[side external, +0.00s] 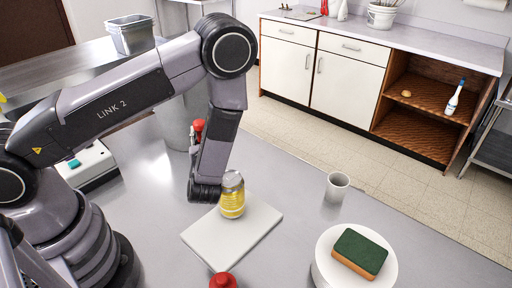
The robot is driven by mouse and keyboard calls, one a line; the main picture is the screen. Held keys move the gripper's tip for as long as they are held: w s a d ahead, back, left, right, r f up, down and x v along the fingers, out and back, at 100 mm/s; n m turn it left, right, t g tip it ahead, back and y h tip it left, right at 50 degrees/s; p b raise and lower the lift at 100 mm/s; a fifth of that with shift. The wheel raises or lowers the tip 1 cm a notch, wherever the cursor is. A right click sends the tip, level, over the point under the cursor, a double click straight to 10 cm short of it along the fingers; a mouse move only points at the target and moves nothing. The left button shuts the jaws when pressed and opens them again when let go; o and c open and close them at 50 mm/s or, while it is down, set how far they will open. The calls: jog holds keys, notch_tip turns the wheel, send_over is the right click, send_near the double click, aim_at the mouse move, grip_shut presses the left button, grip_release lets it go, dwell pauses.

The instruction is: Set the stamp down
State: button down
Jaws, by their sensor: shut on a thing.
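I cannot make out my gripper; the lower end of my arm hides the area behind it. I cannot clearly identify the stamp. A small red and grey item (197,128) shows partly at the left edge of my forearm, and I cannot tell what it is or whether it is held.
A white mug (337,186) stands to the right. A green and orange sponge (360,252) lies on a round white stand (326,273). A red-topped item (222,281) is at the bottom edge. A grey bin (173,125) is behind my arm. Bare counter lies between board and mug.

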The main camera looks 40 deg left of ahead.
jog(key=shift+t+h, duration=0.3)
jog(key=shift+h, duration=0.1)
jog(key=s+a+f, duration=0.1)
jog(key=s+f, duration=0.1)
jog(key=f, duration=0.2)
jog(key=s+a+f, duration=0.1)
jog(key=s+f, duration=0.1)
jog(key=f, duration=0.2)
jog(key=s+a+f, duration=0.1)
jog(key=s+f, duration=0.1)
jog(key=f, duration=0.2)
jog(key=shift+s+a+f, duration=0.1)
jog(key=shift+a+f, duration=0.05)
jog(key=shift+a, duration=0.1)
jog(key=shift+f, duration=0.25)
jog(key=shift+f, duration=0.35)
jog(key=shift+f, duration=0.3)
jog(key=c, duration=0.9)
grip_release()
jog(key=shift+c, duration=0.2)
